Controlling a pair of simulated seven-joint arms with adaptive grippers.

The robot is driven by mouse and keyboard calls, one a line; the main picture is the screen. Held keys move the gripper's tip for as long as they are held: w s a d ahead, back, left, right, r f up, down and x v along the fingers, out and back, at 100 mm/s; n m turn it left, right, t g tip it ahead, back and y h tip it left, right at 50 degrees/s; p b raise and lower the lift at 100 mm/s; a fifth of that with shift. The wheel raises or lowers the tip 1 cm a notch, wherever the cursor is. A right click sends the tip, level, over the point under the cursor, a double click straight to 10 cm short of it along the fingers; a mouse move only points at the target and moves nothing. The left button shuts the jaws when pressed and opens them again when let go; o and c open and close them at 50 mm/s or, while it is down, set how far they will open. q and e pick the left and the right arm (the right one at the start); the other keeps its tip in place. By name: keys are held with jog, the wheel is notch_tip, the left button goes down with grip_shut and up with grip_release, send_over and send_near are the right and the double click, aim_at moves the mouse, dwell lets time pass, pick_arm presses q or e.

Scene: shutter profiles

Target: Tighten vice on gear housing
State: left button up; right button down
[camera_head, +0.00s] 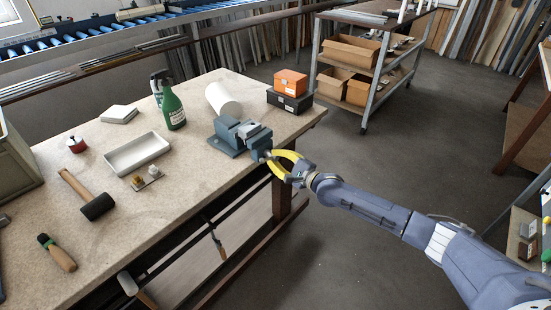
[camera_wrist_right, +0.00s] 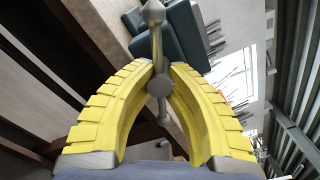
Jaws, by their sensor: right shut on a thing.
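The blue-grey vice (camera_head: 231,137) stands at the right front edge of the workbench. A small light grey piece (camera_head: 250,130), perhaps the gear housing, shows at its jaws; it is too small to tell how tightly it sits. My right gripper (camera_head: 268,157), with yellow fingers, is at the vice's front end, over the bench edge. In the right wrist view its fingertips (camera_wrist_right: 160,72) are shut on the vice's metal handle (camera_wrist_right: 157,40), a bar with a pointed knob, beside the dark vice body (camera_wrist_right: 184,35). My left gripper is out of view.
On the bench (camera_head: 200,185) are a white roll (camera_head: 222,98), green spray bottle (camera_head: 172,108), white tray (camera_head: 137,152), mallet (camera_head: 90,198) and stacked orange and black boxes (camera_head: 290,88). A shelf cart (camera_head: 365,65) stands behind. The floor (camera_head: 345,245) around my right arm is clear.

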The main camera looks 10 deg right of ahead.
jog(key=m, duration=0.5)
dwell(0.3)
jog(key=c, duration=1.2)
grip_release()
jog(key=shift+o, duration=0.2)
jog(key=shift+s, duration=0.1)
jog(key=v, duration=1.1)
jog(key=shift+s+d, duration=0.3)
